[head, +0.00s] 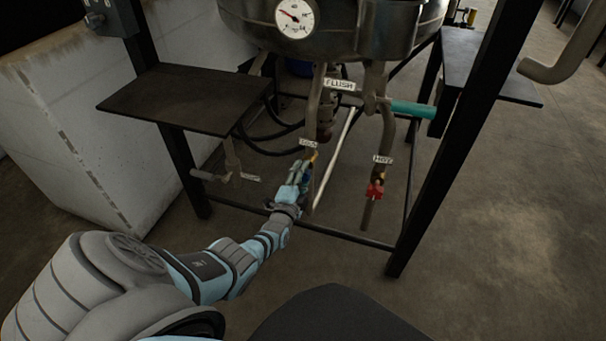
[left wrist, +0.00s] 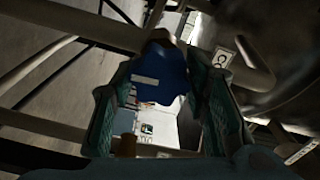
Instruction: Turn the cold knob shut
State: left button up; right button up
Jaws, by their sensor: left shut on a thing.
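The cold knob (left wrist: 160,73) is blue and lobed, with a pale bar across its face. It sits between the two teal finger pads of my left gripper (head: 301,172), which is shut on it. In the head view the gripper mostly hides the knob, below a small label (head: 308,142) on the pipe. In the left wrist view part of a label starting with "CO" (left wrist: 224,58) shows right of the knob. I cannot tell from these frames how far the knob is turned. My right gripper is not in view.
A red knob (head: 375,190) under the HOT label (head: 383,160) is on the pipe to the right. A teal handle (head: 412,109) sticks out near the FLUSH label (head: 339,85). A dark shelf (head: 190,98), frame legs and hoses surround the pipes. A metal vessel with a gauge (head: 295,17) hangs above.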

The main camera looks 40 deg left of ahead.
pick_arm(q)
jog(key=shift+m, duration=0.5)
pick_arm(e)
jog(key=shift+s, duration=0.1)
pick_arm(q)
jog(key=o, duration=1.2)
jog(key=shift+c, duration=0.2)
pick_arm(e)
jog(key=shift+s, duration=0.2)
pick_arm(q)
jog(key=v, duration=1.2)
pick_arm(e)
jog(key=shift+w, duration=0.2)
